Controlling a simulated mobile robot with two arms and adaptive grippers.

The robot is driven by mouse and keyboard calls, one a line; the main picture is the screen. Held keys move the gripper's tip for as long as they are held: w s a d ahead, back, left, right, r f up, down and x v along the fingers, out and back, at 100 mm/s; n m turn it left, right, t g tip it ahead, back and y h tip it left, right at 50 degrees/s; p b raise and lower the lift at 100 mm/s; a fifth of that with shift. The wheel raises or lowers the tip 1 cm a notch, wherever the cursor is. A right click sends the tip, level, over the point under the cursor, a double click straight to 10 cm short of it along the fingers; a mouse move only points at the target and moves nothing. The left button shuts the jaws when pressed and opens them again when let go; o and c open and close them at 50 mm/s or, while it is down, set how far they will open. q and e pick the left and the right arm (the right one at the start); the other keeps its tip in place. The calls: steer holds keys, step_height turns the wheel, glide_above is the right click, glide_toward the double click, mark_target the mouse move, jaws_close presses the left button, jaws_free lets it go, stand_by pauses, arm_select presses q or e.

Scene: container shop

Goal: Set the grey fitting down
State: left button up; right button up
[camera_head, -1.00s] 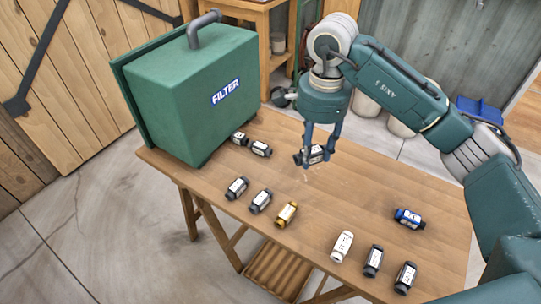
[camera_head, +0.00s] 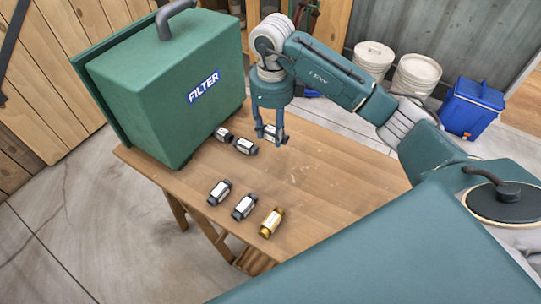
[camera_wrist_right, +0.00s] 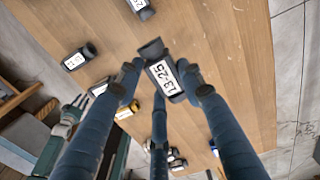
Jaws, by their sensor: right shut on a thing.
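My right gripper (camera_head: 269,137) points down near the far edge of the wooden table (camera_head: 330,180). It is shut on a grey fitting (camera_head: 270,129) with a white label. In the right wrist view the same fitting (camera_wrist_right: 165,76) sits between the fingers, its label reading about "13-25". It appears held above the table top; I cannot tell the exact gap. Two similar dark fittings lie by the green box, one (camera_head: 222,134) and another (camera_head: 245,146). Two more dark fittings (camera_head: 219,192) (camera_head: 243,206) lie in a row with a gold one (camera_head: 271,221).
The green box marked FILTER (camera_head: 165,95) stands on the table's left end. Bare table top lies right of the gripper. White buckets (camera_head: 415,76) and a blue cooler (camera_head: 471,107) stand on the floor behind. My own green arm parts hide the table's near right.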

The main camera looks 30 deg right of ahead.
step_height(320, 180, down, 7)
steer(key=shift+f+p, duration=0.15)
steer(key=shift+p, duration=0.45)
step_height(320, 180, down, 5)
steer(key=shift+r+p, duration=0.1)
steer(key=shift+p, duration=0.35)
steer(key=shift+w, duration=0.1)
steer(key=shift+f, duration=0.2)
steer(key=shift+f, duration=0.15)
steer(key=o, duration=1.2)
steer(key=shift+c, duration=0.2)
steer(key=shift+r, duration=0.2)
